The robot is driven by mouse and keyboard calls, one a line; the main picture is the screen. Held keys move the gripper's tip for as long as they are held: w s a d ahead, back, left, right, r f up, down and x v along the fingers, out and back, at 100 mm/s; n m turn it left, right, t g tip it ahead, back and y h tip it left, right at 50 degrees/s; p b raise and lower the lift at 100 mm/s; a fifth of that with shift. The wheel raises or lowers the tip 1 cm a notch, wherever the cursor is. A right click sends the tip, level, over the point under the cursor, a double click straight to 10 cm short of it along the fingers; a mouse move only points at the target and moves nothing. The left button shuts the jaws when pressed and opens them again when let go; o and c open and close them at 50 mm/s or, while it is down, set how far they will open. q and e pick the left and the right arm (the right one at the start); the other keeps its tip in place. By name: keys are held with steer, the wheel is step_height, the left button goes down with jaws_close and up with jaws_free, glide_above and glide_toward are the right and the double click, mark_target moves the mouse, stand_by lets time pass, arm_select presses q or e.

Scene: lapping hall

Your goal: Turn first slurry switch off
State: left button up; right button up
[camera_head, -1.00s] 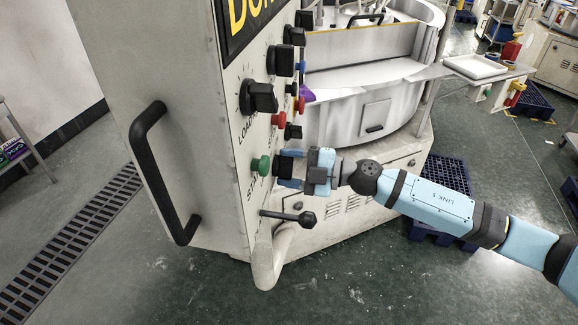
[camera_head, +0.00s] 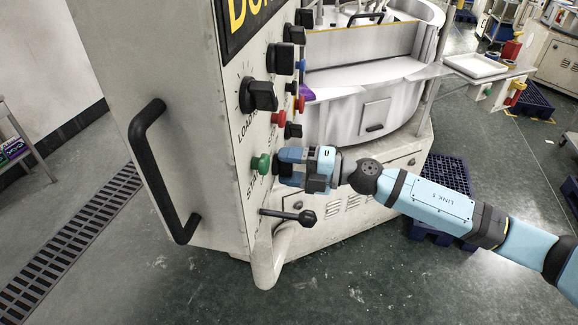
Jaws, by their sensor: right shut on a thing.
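A light grey control cabinet (camera_head: 205,110) has a panel of black knobs and coloured buttons. My right gripper (camera_head: 287,162) reaches in from the right and is shut on a low black knob (camera_head: 276,167), beside a green button (camera_head: 261,163). The fingers hide most of this knob, so its pointing direction cannot be told. Large black knobs (camera_head: 262,96) sit higher on the panel. I cannot read a slurry label. My left gripper is not in view.
A black lever (camera_head: 300,217) sticks out just below my right gripper. Red buttons (camera_head: 279,118) are above it. A black handle (camera_head: 143,165) is on the cabinet's side. A round white machine (camera_head: 345,120) stands behind. The floor in front is clear.

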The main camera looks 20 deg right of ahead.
steer(key=n+b, duration=0.1)
steer(key=n, duration=0.4)
steer(key=shift+f+n+b, duration=0.1)
steer(key=shift+n+b, duration=0.2)
steer(key=shift+n, duration=0.4)
steer(key=o, duration=0.9)
steer(key=b+v, duration=0.4)
steer(key=v, duration=1)
steer(key=shift+a+b, duration=0.1)
steer(key=shift+b, duration=0.3)
